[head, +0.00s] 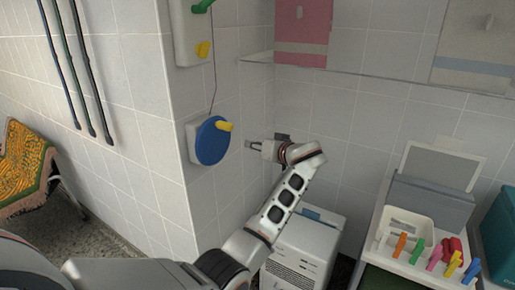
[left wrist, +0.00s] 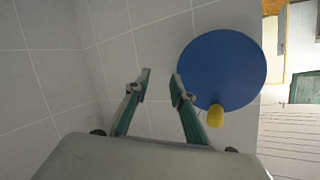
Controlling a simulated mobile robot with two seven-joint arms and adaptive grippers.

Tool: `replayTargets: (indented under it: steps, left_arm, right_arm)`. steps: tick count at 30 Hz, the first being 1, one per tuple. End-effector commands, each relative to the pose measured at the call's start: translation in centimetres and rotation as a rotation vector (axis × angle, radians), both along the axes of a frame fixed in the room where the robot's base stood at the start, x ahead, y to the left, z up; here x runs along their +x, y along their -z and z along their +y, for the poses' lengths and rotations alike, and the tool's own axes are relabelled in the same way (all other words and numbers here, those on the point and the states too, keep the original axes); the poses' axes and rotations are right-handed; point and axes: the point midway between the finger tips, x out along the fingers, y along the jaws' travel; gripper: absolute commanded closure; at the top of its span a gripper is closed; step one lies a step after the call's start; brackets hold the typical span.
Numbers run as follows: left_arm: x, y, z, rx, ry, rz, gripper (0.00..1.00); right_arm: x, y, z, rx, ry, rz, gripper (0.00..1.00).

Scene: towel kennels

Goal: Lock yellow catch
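A round blue disc (head: 209,143) with a yellow catch (head: 225,126) sits on a white plate on the tiled wall corner. Higher up, a white box (head: 190,25) carries a yellow piece (head: 203,49) and a green piece (head: 202,6). My left gripper (head: 249,144) is right of the blue disc, fingers pointing left, apart from the catch. In the left wrist view its fingers (left wrist: 160,78) are spread and empty, with the blue disc (left wrist: 222,62) and the yellow catch (left wrist: 215,116) to their right. My right gripper is not in view.
A dark cord (head: 213,85) runs from the white box to the disc. A white cabinet (head: 303,250) stands below my arm. At right, a white tray (head: 388,240) has several coloured pegs beside it. A shelf edge (head: 350,71) crosses the back wall. A patterned towel (head: 20,165) hangs at left.

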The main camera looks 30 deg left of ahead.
Motion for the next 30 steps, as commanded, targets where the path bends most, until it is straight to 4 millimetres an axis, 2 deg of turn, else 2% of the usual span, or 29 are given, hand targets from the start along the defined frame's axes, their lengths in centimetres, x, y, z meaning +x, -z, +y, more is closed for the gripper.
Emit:
replayTargets:
  steps: [4,17,20,23,26,30]
  left_arm:
    - [0.0,0.6,0.0,-0.003,0.01,0.007,0.76]
    - [0.0,0.7,0.0,-0.003,0.011,0.008,0.76]
    - [-0.1,1.7,0.0,-0.008,0.024,0.019,0.76]
    - [-0.6,5.2,-0.1,-0.02,0.072,0.058,0.76]
    - [-1.7,10.8,-0.6,-0.046,0.162,0.116,0.76]
    - [-4.5,19.2,-2.0,-0.086,0.319,0.197,0.76]
  right_arm:
    - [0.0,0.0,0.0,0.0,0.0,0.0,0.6]
    - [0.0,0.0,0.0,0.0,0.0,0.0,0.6]
    - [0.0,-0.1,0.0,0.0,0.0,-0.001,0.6]
    - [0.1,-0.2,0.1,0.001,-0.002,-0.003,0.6]
    - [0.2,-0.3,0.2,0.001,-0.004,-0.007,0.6]
    - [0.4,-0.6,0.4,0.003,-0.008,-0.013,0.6]
